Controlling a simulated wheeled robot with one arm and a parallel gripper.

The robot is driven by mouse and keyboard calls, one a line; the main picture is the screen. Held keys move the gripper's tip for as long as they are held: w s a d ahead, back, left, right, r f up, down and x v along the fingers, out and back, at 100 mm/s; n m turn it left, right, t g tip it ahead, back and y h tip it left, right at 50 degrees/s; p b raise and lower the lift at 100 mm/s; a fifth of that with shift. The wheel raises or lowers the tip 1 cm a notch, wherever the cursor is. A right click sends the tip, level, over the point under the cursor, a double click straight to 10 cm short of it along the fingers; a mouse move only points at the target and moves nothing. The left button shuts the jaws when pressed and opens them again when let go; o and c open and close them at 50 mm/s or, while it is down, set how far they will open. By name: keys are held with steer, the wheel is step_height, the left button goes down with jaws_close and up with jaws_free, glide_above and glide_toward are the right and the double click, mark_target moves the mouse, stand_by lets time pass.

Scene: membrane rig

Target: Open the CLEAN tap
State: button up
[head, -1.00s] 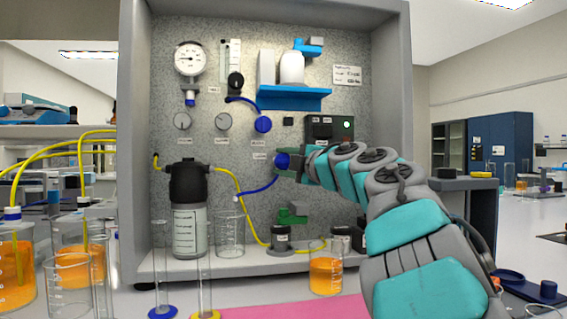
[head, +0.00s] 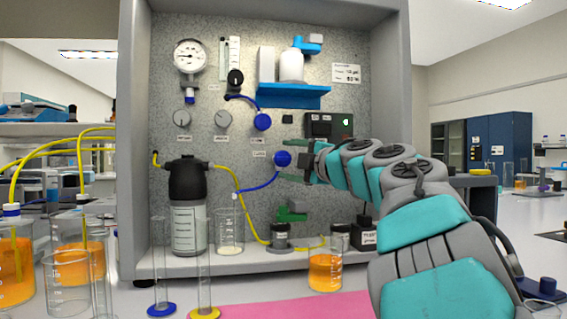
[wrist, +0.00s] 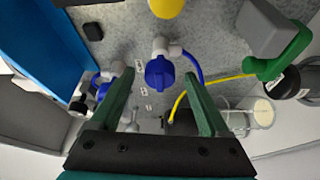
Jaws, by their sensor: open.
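The CLEAN tap is a round blue knob (head: 282,159) on the grey speckled panel, beside a small label too blurred to read surely. A thin blue tube runs from it down towards a glass beaker (head: 229,240). My gripper (head: 289,163) is open just right of the knob. In the wrist view the blue knob (wrist: 159,73) lies ahead between my two green fingers (wrist: 158,77), with gaps on both sides. I cannot tell the knob's turn angle. The beaker (wrist: 262,113) holds a little pale content at its bottom.
Another blue knob (head: 262,121) sits above, under a blue shelf (head: 294,97) holding a white bottle. A green-handled valve (head: 291,214) is below. A black-capped vessel (head: 188,205) stands left. Glass cylinders and a beaker of orange liquid (head: 325,272) stand in front.

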mark_target(287, 160)
steer(key=shift+v, duration=2.3)
steer(key=shift+f, duration=0.1)
